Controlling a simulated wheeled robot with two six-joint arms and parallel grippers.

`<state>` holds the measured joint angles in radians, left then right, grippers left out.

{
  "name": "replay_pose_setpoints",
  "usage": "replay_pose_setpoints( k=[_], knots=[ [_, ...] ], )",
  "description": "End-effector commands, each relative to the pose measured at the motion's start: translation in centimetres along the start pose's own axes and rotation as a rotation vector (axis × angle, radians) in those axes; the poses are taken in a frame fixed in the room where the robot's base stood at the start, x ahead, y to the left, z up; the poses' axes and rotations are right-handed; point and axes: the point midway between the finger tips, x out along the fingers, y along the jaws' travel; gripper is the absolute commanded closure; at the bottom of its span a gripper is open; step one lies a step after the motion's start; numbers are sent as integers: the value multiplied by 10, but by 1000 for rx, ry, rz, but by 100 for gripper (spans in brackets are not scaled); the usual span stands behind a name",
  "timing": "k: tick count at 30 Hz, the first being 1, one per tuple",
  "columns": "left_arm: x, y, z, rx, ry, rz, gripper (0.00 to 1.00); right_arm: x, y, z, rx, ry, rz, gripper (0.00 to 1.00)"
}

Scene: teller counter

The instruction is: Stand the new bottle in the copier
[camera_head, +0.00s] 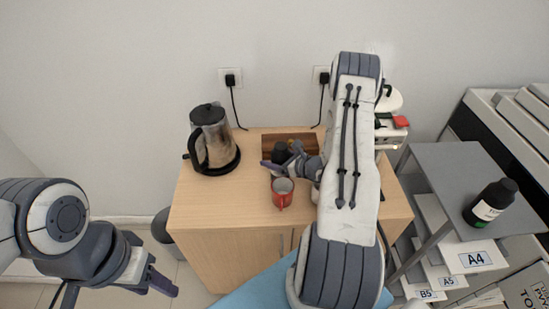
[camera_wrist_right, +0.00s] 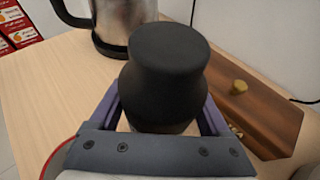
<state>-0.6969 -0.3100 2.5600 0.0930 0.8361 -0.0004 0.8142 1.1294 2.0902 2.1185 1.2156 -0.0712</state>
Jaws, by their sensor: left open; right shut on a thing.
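My right gripper (camera_head: 276,162) is shut on a black bottle (camera_head: 281,152) over the wooden cabinet top. In the right wrist view the same black bottle (camera_wrist_right: 165,75) is upright with its cap toward the camera, between the two purple fingers. Its lower part is hidden by the gripper. A second black bottle (camera_head: 491,203) with a white label stands on a grey shelf at the right. I cannot tell which bottle is the new one. The copier (camera_head: 483,105) seems to be the grey and white machine at the far right, only partly in view. My left gripper (camera_head: 160,283) is open and empty at the lower left.
A kettle (camera_head: 212,143) stands left on the cabinet top (camera_head: 228,190). A red mug (camera_head: 282,194) is just in front of the held bottle. A brown wooden box (camera_wrist_right: 235,100) lies beside it. Paper trays labelled A4 (camera_head: 476,258), A5 and B5 sit under the grey shelf (camera_head: 436,160).

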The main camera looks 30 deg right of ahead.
Motion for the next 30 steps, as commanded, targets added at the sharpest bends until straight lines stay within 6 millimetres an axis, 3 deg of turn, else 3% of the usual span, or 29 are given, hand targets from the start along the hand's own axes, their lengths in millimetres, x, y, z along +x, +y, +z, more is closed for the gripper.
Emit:
replay_pose_setpoints(
  k=[14,15,16,26,30],
  knots=[
    [3,0,0,0,0,0,50,4,0,-11,-1,-2,0,100],
    [2,0,0,0,0,0,50,4,0,-10,-1,-1,0,8],
    [1,0,0,0,0,0,50,4,0,-10,-1,-1,0,0],
    [-5,0,0,0,0,0,50,1,0,-4,-1,-1,0,0],
    [4,0,0,0,0,0,50,-20,-2,-8,2,-1,-5,0]
  ],
)
